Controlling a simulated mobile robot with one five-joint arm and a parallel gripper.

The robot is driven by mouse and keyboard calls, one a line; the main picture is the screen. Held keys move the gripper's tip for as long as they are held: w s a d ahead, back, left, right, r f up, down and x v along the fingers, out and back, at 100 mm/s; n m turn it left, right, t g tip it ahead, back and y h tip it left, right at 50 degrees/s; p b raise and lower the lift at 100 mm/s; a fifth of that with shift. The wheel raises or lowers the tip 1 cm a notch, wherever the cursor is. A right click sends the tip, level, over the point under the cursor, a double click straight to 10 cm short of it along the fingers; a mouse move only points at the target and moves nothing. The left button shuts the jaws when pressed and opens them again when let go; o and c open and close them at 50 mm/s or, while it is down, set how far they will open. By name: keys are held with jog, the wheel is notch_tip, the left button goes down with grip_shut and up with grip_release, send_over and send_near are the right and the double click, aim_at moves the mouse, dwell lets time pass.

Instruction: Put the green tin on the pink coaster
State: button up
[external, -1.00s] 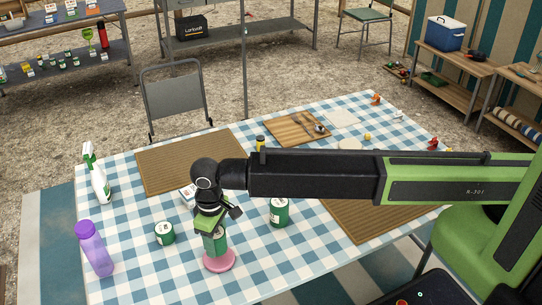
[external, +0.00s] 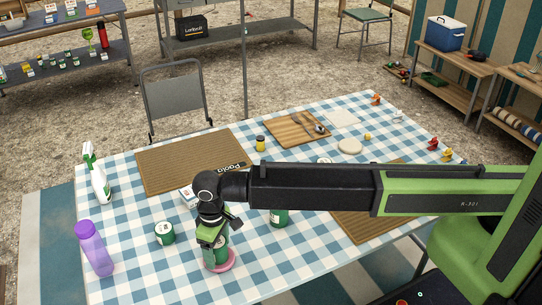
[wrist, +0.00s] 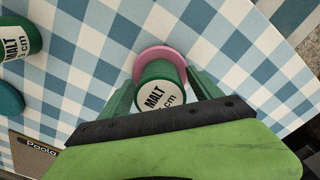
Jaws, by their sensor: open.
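The green tin (external: 217,258) stands upright over the pink coaster (external: 232,264) and appears to rest on it, off its middle. In the wrist view the tin (wrist: 160,93) shows its white "MALT" top, with the pink coaster (wrist: 160,52) showing beyond it. My gripper (external: 213,246) is low around the tin. In the wrist view my gripper's fingers (wrist: 162,92) are on either side of the tin, open. The tin's lower part and much of the coaster are hidden, so I cannot see the contact clearly.
Another green tin (external: 165,232) stands left, and one (external: 279,217) stands right, partly behind my arm. A purple bottle (external: 95,248) and a spray bottle (external: 97,178) are at the left edge. A small white box (external: 188,196) stands close behind my gripper. The front cloth is clear.

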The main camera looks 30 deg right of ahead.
jog(key=shift+r, duration=0.1)
notch_tip(320, 180, up, 12)
jog(key=p, duration=1.2)
jog(key=shift+r+p, duration=0.2)
jog(key=shift+p, duration=0.1)
jog(key=shift+f, duration=0.1)
jog(key=w+d+m, duration=0.2)
jog(key=w+d, duration=0.7)
jog(key=d, duration=0.6)
jog(key=w+d+m, duration=0.2)
jog(key=w+d, duration=0.6)
jog(key=d, duration=0.6)
jog(key=d+m, duration=0.5)
jog(key=d, duration=3.5)
jog(key=shift+s, duration=0.3)
